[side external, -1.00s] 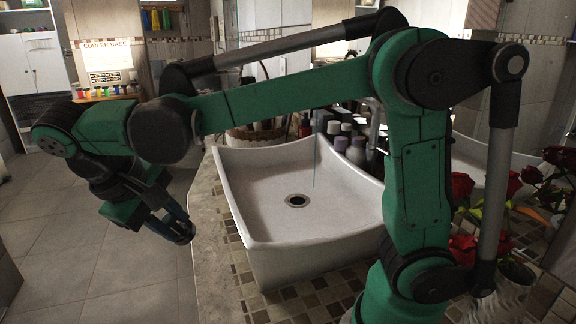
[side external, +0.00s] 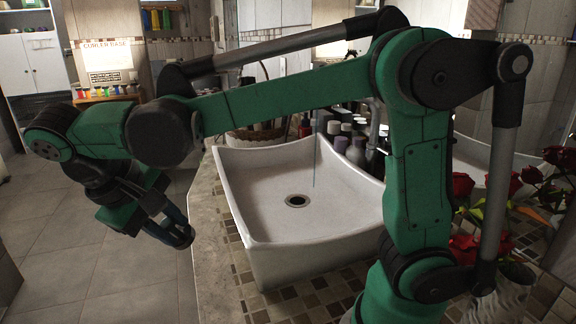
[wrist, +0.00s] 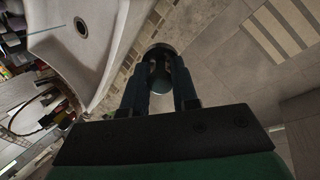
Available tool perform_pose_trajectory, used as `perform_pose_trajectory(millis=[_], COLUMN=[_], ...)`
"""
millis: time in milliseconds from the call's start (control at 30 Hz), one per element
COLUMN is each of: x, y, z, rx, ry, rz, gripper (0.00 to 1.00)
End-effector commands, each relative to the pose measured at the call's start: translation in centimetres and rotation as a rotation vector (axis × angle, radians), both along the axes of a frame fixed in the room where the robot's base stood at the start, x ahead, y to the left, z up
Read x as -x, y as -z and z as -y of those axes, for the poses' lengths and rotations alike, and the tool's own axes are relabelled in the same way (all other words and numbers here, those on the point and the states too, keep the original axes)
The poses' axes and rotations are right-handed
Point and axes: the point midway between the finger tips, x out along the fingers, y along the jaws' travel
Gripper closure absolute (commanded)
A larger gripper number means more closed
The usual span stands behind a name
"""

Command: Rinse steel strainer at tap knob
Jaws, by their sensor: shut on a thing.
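My gripper (side external: 181,236) hangs left of the white sink, beyond the counter's edge and over the floor. Its blue fingers point down and to the right. They are shut on a small, dark, round metal thing, apparently the steel strainer (wrist: 160,77), which shows between the fingertips in the wrist view. The fingers hide part of it. A tap (side external: 374,122) stands behind the sink, partly hidden by my arm; I cannot make out its knob clearly. A thin bluish vertical line, perhaps running water (side external: 315,163), shows above the basin.
The white sink (side external: 262,235) with a dark drain (side external: 297,201) stands on a mosaic counter (side external: 212,240). Several bottles (side external: 345,140) and a basket (side external: 255,136) crowd behind it. Red roses (side external: 462,186) stand at the right. The basin is empty.

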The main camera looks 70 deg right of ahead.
Motion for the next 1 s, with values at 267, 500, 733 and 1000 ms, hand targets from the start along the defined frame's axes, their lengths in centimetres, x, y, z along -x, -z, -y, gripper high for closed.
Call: perform_pose_trajectory(millis=[267,500,733,1000], x=[0.0,0.2,1.2,2.4], y=[0.0,-0.3,-1.9,-3.6], z=[0.0,-0.3,-2.0,-3.8], rx=[0.0,0.0,-0.001,0.0], ry=[0.0,-0.002,-0.003,-0.003], rz=[0.0,0.0,-0.001,0.001], gripper=[1.0,1.0,1.0,1.0])
